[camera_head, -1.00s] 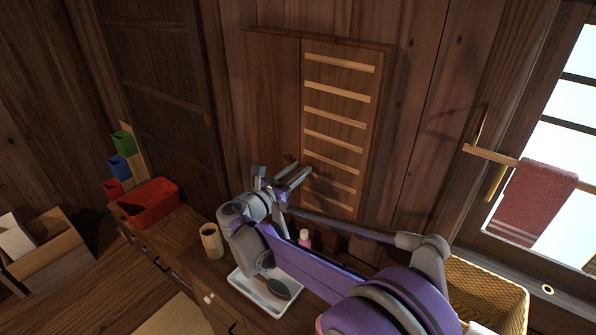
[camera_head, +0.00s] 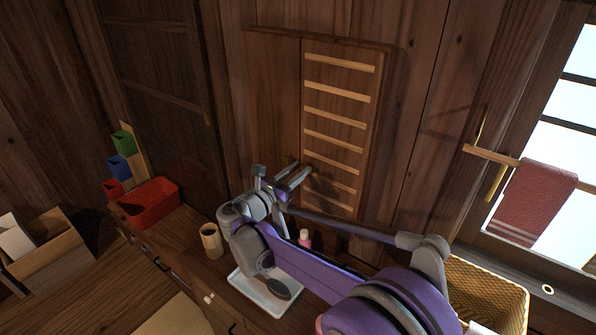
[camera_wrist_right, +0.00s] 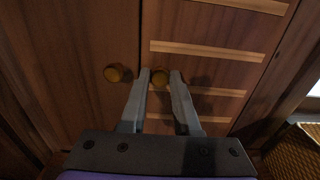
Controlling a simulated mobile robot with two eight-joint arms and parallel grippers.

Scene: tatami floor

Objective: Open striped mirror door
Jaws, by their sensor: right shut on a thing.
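The striped door (camera_head: 339,101) is the right-hand door of a wooden wall cabinet, with several pale slats across it. It looks flush with the cabinet front. Its round brass knob (camera_wrist_right: 160,78) shows between my fingertips in the right wrist view. My right gripper (camera_head: 300,174) is at the door's lower left edge, shut on this knob. The knob is hidden by the fingers in the head view. The plain left door (camera_head: 272,105) is closed, and its own knob (camera_wrist_right: 115,73) stands free, left of my fingers. My left gripper is out of view.
Below the cabinet is a counter with a wooden cup (camera_head: 211,240), a white tray (camera_head: 247,288), a pink bottle (camera_head: 304,238) and a red bin (camera_head: 150,203). A wicker basket (camera_head: 500,290) and a towel (camera_head: 533,202) on a rail are at the right.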

